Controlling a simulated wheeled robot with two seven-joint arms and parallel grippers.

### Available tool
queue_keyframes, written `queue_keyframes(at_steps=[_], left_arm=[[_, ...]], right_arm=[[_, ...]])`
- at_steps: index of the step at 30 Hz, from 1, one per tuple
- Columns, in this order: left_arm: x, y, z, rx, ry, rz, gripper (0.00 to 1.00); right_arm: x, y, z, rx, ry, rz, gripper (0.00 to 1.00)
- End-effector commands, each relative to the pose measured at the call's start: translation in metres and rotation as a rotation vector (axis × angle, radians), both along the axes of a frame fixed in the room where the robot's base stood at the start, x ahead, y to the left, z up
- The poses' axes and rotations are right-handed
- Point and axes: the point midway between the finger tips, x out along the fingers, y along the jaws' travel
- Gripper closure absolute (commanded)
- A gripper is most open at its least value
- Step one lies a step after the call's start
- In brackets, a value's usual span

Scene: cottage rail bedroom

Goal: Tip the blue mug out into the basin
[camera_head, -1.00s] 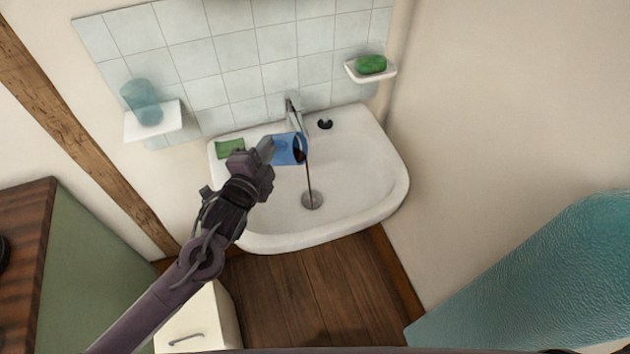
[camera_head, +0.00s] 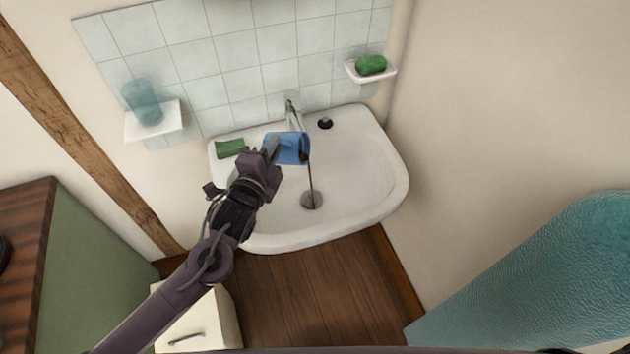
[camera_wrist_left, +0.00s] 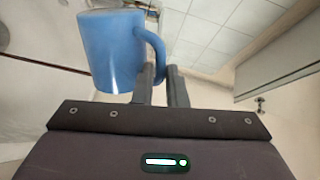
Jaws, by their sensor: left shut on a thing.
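The blue mug (camera_head: 287,149) is tipped onto its side over the white basin (camera_head: 360,175), its mouth facing right. A thin dark stream runs from its mouth down to the drain (camera_head: 311,200). My left gripper (camera_head: 270,150) is shut on the mug from its left side. In the left wrist view the mug (camera_wrist_left: 110,50) has its handle at the fingers of my left gripper (camera_wrist_left: 160,85). The inside of the mug is mostly hidden. My right gripper is not in view.
The tap (camera_head: 292,112) stands behind the mug. A green sponge (camera_head: 230,148) lies on the basin's left rim, and a dark stopper (camera_head: 325,123) on its back rim. A glass (camera_head: 142,103) and green soap (camera_head: 371,64) sit on wall shelves. The basin's right half is clear.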

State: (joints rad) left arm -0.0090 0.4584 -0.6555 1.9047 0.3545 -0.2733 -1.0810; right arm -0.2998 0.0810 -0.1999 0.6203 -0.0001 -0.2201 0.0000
Motion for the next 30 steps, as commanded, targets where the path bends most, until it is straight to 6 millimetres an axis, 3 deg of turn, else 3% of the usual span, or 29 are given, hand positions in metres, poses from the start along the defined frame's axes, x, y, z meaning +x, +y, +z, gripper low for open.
queue_keyframes(at_steps=[30], left_arm=[[-0.004,-0.017,0.009,0.114,-0.036,0.001,1.00]], right_arm=[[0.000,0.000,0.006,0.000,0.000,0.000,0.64]])
